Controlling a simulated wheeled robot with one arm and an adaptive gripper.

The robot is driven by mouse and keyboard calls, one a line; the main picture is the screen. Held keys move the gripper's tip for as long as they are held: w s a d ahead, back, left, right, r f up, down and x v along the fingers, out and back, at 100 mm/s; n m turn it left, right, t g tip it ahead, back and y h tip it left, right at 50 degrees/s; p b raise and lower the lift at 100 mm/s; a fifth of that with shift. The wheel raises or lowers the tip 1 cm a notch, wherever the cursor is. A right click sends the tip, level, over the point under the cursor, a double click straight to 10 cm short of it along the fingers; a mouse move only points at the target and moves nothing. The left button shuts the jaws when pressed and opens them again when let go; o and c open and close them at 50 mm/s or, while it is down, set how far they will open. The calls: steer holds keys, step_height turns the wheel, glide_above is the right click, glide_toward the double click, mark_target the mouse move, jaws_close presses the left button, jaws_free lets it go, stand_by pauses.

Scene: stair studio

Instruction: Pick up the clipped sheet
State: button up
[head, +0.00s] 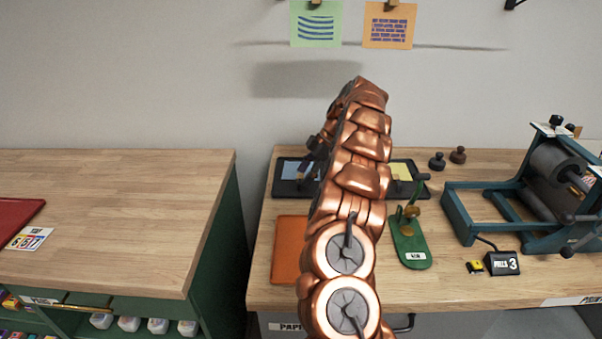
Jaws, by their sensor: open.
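Two sheets hang by dark clips from a line along the wall. One is a green sheet (316,26) with blue wavy lines. The other is an orange sheet (386,28) with dark rows of writing. My gripper (312,158) shows as dark parts at the left side of my copper arm, above the back of the right bench. It is open, appears empty, and is lower in the picture than both sheets. My arm hides part of it.
The right bench (455,288) holds a dark tray (288,189), an orange board (289,240), a green stand (411,252), a roller press (465,222) and two dark knobs (437,162). A gap separates it from the left bench (130,215), whose top is mostly clear.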

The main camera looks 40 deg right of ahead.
steer(key=c, duration=0.9)
steer(key=shift+o, duration=0.2)
